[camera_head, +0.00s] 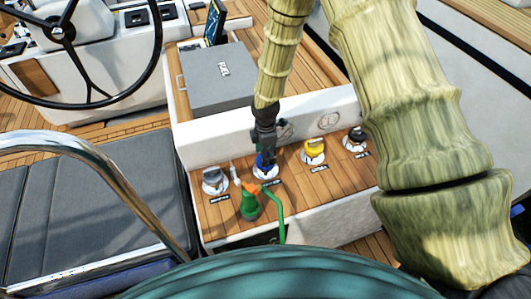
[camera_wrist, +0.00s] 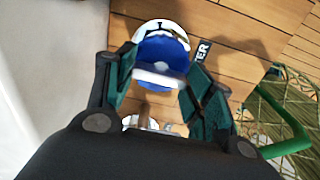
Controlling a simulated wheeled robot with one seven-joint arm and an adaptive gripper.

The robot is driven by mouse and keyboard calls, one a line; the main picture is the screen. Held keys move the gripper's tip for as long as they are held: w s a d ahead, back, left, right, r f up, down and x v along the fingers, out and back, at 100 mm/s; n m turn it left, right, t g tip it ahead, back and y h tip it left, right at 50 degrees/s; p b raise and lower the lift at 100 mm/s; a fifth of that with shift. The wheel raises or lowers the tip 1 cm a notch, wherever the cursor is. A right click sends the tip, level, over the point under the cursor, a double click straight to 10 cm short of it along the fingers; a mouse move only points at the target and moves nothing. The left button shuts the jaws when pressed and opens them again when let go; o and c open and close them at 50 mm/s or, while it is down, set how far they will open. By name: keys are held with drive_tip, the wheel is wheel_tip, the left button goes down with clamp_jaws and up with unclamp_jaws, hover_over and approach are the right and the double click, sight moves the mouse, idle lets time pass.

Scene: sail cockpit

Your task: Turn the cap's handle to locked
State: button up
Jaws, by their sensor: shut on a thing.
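A blue cap (camera_head: 262,168) in a white round fitting sits on the wooden deck strip in the head view. In the wrist view the blue cap (camera_wrist: 160,52) shows between my fingers, beside a dark label whose end reads "TER". My gripper (camera_head: 265,155) points down onto it from above. In the wrist view my gripper (camera_wrist: 160,78) has a green-padded finger on each side of the cap's raised handle and is shut on it. My fingers partly cover the cap in the head view. Whether the handle stands at a locked mark cannot be read.
A grey cap (camera_head: 213,180) is to the left; a yellow cap (camera_head: 314,150) and a black cap (camera_head: 355,138) are to the right. A green hose nozzle (camera_head: 250,207) with orange trim stands close in front. A white ledge (camera_head: 210,143) rises behind. A chrome rail (camera_head: 110,175) is at left.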

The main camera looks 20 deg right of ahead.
drive_tip(key=m+b, duration=0.1)
drive_tip(key=m, duration=0.3)
drive_tip(key=shift+b, duration=0.3)
drive_tip(key=m+b, duration=0.1)
drive_tip(key=m, duration=0.3)
drive_tip(key=shift+m, duration=0.4)
drive_tip(key=m+b, duration=0.1)
drive_tip(key=m, duration=0.7)
drive_tip(key=shift+m, duration=0.3)
drive_tip(key=o, duration=1)
drive_tip(key=shift+o, duration=0.2)
